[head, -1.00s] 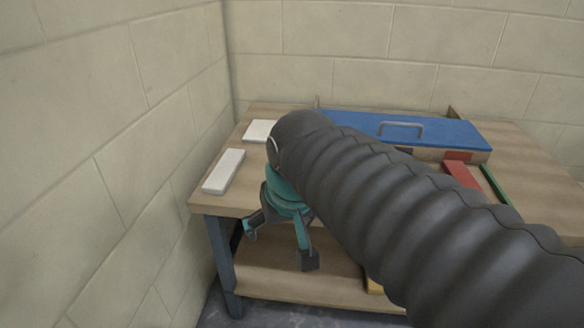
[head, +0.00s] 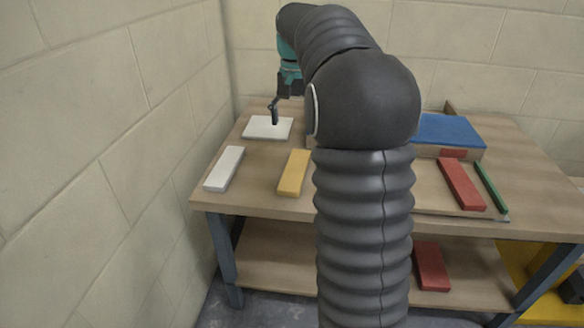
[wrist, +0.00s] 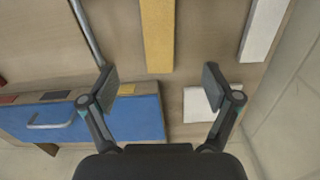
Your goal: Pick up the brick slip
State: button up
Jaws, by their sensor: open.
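Several slips of brick shape are in view, and I cannot tell which one the task means. A yellow slip (head: 294,172) lies on the bench; in the wrist view it (wrist: 158,35) is ahead of the fingertips. A long white slip (head: 224,168) lies left of it. A red slip (head: 461,183) lies on the right side, and another red slip (head: 431,266) lies on the lower shelf. My gripper (wrist: 158,85) is open and empty, with bare wood between its fingers. In the head view my gripper (head: 275,108) is over the white square tile (head: 260,132), partly hidden by my arm.
A blue-topped box (head: 450,132) with a handle (wrist: 50,122) stands at the back of the bench. A green strip (head: 490,185) lies right of the red slip. Block walls (head: 100,130) close in on the left and back. My arm hides the bench's middle.

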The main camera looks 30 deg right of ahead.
send_over(296, 168)
notch_tip(296, 168, down, 8)
jog(key=shift+w+a+f+b, duration=0.1)
jog(key=shift+a+f+b, duration=0.05)
jog(key=shift+b, duration=0.3)
jog(key=shift+f, duration=2.75)
jog(key=c, duration=1.6)
